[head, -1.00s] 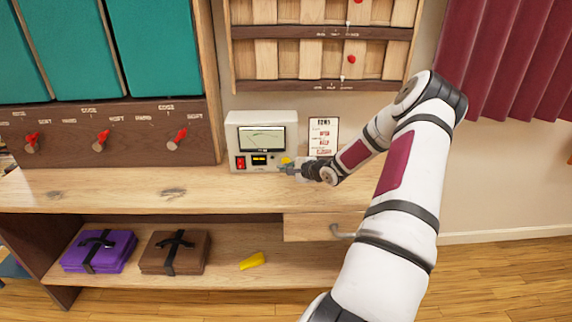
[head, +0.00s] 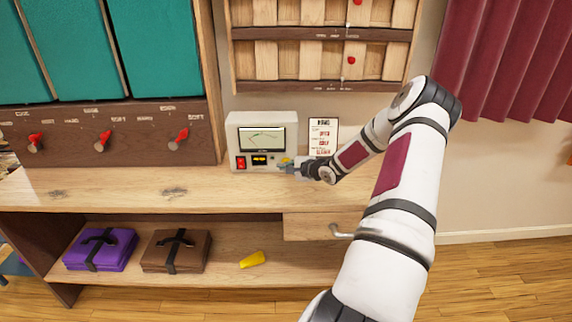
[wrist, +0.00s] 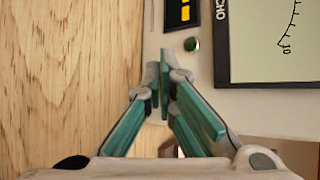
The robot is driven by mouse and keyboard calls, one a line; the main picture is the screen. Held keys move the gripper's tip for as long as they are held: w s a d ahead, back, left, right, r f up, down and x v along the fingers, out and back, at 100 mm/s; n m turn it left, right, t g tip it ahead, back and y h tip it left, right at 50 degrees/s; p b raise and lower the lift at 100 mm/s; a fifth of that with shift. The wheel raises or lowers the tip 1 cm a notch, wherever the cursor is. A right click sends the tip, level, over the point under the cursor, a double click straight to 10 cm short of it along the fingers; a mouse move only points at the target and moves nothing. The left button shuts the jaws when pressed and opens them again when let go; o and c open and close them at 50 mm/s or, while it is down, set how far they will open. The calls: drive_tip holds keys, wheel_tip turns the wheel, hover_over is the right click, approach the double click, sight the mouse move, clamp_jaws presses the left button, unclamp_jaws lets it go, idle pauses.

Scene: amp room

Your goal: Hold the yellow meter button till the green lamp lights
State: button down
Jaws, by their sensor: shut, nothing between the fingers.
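The meter (head: 262,118) is a pale box with a dial, standing on the wooden bench. In the wrist view the button is not seen; the fingers cover that part of the panel. The small lamp (wrist: 191,44) is dark green and does not look lit. My gripper (head: 287,168) is shut and empty, with its fingertips at the lower right of the meter's front. In the wrist view the closed fingertips (wrist: 164,62) point at the panel beside the lamp. I cannot tell whether they touch the button.
A red switch (head: 241,163) and an orange display (head: 260,160) sit left of the button. A printed card (head: 323,136) stands right of the meter, behind my arm. The bench (head: 120,188) is clear to the left. A drawer handle (head: 341,231) juts out below.

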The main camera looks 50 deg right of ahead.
drive_tip(key=shift+w+d+p, duration=0.35)
drive_tip(key=shift+d, duration=0.05)
idle(2.0)
idle(1.5)
drive_tip(key=shift+s+a+p, duration=0.6)
drive_tip(key=shift+s+a, duration=0.05)
drive_tip(key=shift+a, duration=0.1)
drive_tip(key=shift+s+a+p, duration=1.5)
drive_tip(key=shift+s+a, duration=0.15)
drive_tip(key=shift+a, duration=0.25)
